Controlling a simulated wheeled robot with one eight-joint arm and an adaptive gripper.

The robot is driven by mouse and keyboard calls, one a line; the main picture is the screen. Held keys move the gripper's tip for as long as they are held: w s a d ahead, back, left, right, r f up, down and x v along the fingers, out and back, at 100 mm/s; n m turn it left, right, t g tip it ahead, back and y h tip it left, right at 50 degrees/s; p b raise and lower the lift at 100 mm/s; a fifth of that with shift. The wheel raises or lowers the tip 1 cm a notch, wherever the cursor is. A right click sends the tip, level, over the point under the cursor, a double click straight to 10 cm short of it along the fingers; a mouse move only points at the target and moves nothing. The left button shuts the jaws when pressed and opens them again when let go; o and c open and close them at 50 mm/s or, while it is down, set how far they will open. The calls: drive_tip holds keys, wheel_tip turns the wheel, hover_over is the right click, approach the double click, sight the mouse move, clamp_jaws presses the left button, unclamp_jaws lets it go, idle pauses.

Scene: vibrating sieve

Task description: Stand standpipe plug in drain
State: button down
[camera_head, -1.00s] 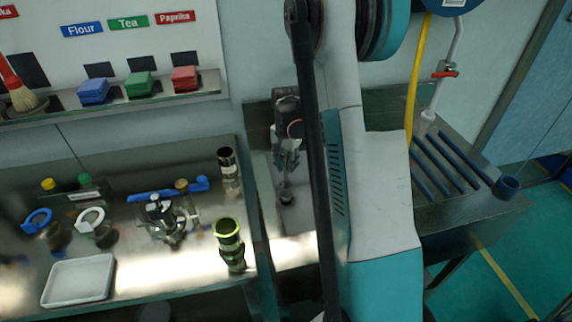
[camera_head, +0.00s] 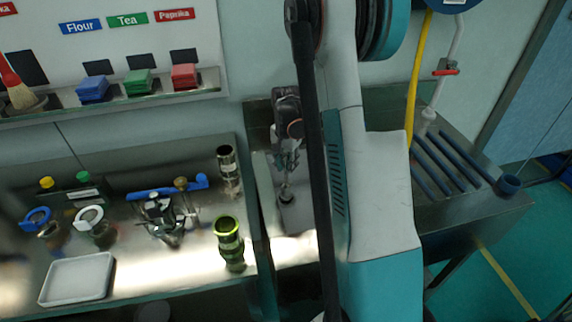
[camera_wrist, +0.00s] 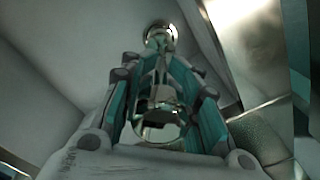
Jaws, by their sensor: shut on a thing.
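My gripper (camera_head: 287,160) is over the sink basin (camera_head: 301,222) at the middle of the head view. It is shut on the standpipe plug, a shiny metal piece that stands out between the fingers in the wrist view (camera_wrist: 160,105). The plug's thin stem (camera_head: 287,181) points down toward the basin floor in the head view. A dark round spot (camera_head: 287,198) lies at its lower end, and a bright metal ring (camera_wrist: 161,33) shows beyond the fingers. I cannot tell whether these are the plug's foot or the drain, nor whether they touch.
A steel bench (camera_head: 200,271) to the left holds a green-ringed cylinder (camera_head: 229,243), a dark cylinder (camera_head: 228,170), a metal device (camera_head: 163,219) and a white tray (camera_head: 76,279). A ribbed drain board (camera_head: 455,170) is right of my arm. The basin walls are close around my gripper.

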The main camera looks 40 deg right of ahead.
idle(0.4)
drive_tip(key=c, duration=1.1)
unclamp_jaws()
wheel_tip(320, 180, up, 12)
drive_tip(key=shift+f, duration=0.1)
